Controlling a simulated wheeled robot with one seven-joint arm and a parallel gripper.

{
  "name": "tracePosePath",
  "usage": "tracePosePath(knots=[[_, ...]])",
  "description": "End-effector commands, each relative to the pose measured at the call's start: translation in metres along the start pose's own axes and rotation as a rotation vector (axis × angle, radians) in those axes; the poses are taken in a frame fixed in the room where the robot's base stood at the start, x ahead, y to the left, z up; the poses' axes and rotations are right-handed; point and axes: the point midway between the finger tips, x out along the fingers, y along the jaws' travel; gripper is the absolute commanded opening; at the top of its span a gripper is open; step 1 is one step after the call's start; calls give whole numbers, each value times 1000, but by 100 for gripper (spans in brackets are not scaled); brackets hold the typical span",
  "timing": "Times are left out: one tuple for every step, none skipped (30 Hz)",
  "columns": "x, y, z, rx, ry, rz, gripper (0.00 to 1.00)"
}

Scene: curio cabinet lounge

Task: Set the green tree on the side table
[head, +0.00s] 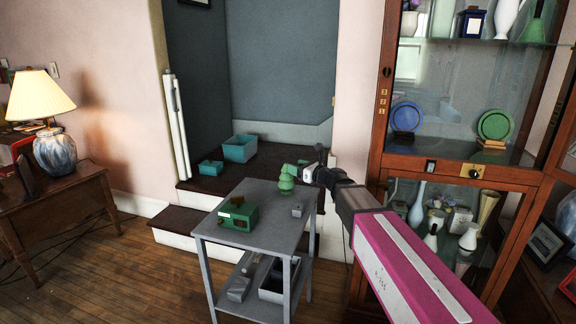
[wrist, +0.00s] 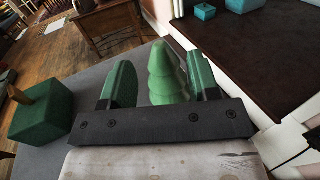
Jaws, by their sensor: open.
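The green tree (head: 286,186) is a small tiered cone. It appears upright at the back of the grey table's top (head: 262,199); its base is hard to make out. My gripper (head: 297,171) is at the tree, reaching in from the right. In the wrist view the tree (wrist: 168,75) shows between the two dark fingers of my gripper (wrist: 161,86), which are apart; its lower part is hidden by the gripper body. I cannot tell whether either finger touches it. A wooden side table (head: 62,190) with a lamp stands at the far left.
A green box (head: 238,216), also in the wrist view (wrist: 42,115), and a small grey block (head: 298,210) sit on the grey table. Teal boxes (head: 240,149) lie on the dark step behind. A glass cabinet (head: 455,170) stands right. Open floor lies between the tables.

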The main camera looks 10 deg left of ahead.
Motion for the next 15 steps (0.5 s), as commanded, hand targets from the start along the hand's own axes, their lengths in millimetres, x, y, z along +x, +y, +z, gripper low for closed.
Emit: tracePosePath(knots=[[-12,2,0,0,0,-1,55],[-17,2,0,0,0,-1,55],[-23,1,0,0,0,-1,55],[-27,1,0,0,0,-1,55],[-30,1,0,0,0,-1,55],[-34,1,0,0,0,-1,55],[-36,1,0,0,0,0,55],[-39,1,0,0,0,0,55],[-41,1,0,0,0,0,55],[-42,1,0,0,0,1,55],[-43,0,0,0,0,1,55],[-44,0,0,0,0,1,55],[-44,0,0,0,0,1,55],[-45,0,0,0,0,1,55],[-45,0,-1,-4,2,1,55]])
